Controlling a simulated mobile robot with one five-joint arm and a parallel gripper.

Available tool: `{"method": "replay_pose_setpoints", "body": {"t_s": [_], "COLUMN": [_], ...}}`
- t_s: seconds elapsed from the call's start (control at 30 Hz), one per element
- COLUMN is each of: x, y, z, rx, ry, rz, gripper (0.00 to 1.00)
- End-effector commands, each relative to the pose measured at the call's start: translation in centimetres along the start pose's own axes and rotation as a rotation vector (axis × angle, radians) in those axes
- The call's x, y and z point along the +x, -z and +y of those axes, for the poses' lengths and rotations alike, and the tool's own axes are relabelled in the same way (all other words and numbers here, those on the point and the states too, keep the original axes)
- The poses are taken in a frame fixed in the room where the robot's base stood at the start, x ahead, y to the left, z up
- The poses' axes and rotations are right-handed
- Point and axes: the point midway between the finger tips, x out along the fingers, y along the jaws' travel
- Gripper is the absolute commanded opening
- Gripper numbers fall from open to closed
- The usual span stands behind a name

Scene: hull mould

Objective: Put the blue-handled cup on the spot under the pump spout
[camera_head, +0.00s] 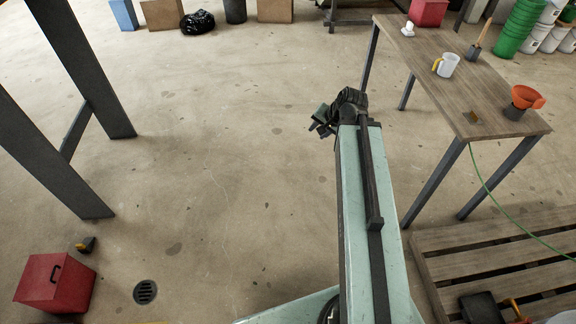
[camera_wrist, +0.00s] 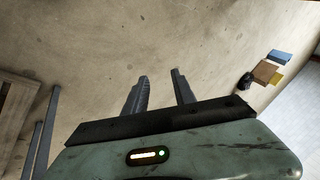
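I see no blue-handled cup in either view. A white cup with a yellow handle (camera_head: 447,65) stands on the wooden table (camera_head: 440,95) at the right. I cannot make out a pump spout or a marked spot under one. My gripper (camera_head: 323,121) is out over the floor, left of the table and apart from it. In the wrist view its two fingers (camera_wrist: 159,75) are spread with nothing between them, so it is open and empty.
The table also holds an orange funnel-like piece (camera_head: 527,97) and a small white object (camera_head: 407,29). A pallet (camera_head: 450,265) lies at lower right. A red box (camera_head: 55,283) stands at lower left, near dark steel legs (camera_head: 85,70). The middle floor is clear.

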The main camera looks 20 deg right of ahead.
Motion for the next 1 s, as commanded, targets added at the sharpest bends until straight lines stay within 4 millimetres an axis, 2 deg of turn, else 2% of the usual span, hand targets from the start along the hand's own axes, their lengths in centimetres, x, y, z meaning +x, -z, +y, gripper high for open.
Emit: {"method": "replay_pose_setpoints", "body": {"t_s": [0.03,0.1,0.2,0.27,0.43,1.0], "x": [1.2,1.9,1.8,1.5,1.0,1.0], "y": [-4.7,-10.0,-15.4,-17.5,-18.8,-18.7], "z": [-2.6,-4.4,-5.6,-6.0,-5.5,-5.5], "rx": [-0.172,-0.386,-0.618,-0.709,-0.803,-0.799], "ry": [-0.059,-0.143,-0.239,-0.278,-0.325,-0.322], "rz": [-0.097,-0.214,-0.34,-0.39,-0.444,-0.442], "gripper": [0.32,0.32,0.32,0.32,0.32,0.32]}}
